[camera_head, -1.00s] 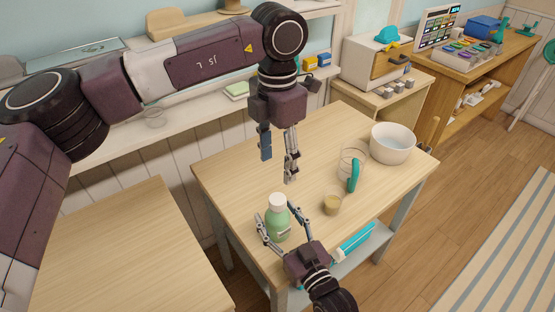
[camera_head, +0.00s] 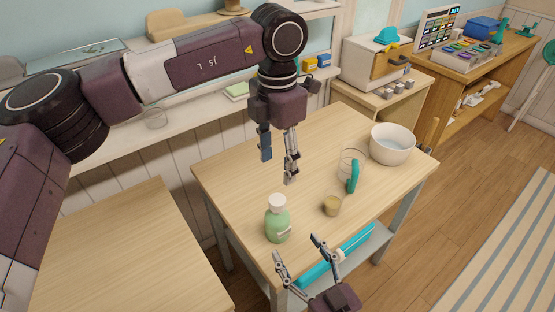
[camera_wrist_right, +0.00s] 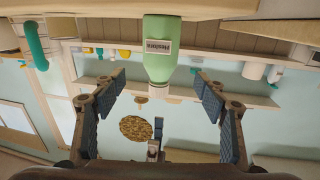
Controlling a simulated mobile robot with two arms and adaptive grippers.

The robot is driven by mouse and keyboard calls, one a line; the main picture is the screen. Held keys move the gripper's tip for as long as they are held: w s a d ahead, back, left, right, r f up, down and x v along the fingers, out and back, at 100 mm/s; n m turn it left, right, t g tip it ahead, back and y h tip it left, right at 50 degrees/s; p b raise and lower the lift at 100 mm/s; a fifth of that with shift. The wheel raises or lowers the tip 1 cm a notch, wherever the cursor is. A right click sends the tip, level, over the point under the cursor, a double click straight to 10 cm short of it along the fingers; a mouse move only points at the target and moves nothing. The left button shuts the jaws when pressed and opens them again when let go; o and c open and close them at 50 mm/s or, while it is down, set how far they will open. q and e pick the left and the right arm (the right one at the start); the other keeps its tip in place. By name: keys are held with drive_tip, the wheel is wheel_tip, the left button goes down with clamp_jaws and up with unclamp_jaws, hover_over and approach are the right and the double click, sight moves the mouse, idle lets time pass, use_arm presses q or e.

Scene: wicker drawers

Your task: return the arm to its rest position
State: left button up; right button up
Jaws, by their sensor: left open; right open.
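My right gripper (camera_head: 298,262) is open and empty at the front edge of the table, low in the head view. A green bottle with a white cap (camera_head: 277,222) stands upright on the table just beyond it, apart from the fingers. In the right wrist view the bottle (camera_wrist_right: 159,45) appears upside down, ahead of and between the open fingers (camera_wrist_right: 160,95). My left gripper (camera_head: 278,165) is open and empty, pointing down above the back left part of the table.
A teal object (camera_head: 318,270) lies on the shelf below. Another wooden surface (camera_head: 120,260) is at the left.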

drive_tip(key=shift+s+d, duration=0.3)
drive_tip(key=shift+s, duration=0.2)
drive_tip(key=shift+r, duration=0.1)
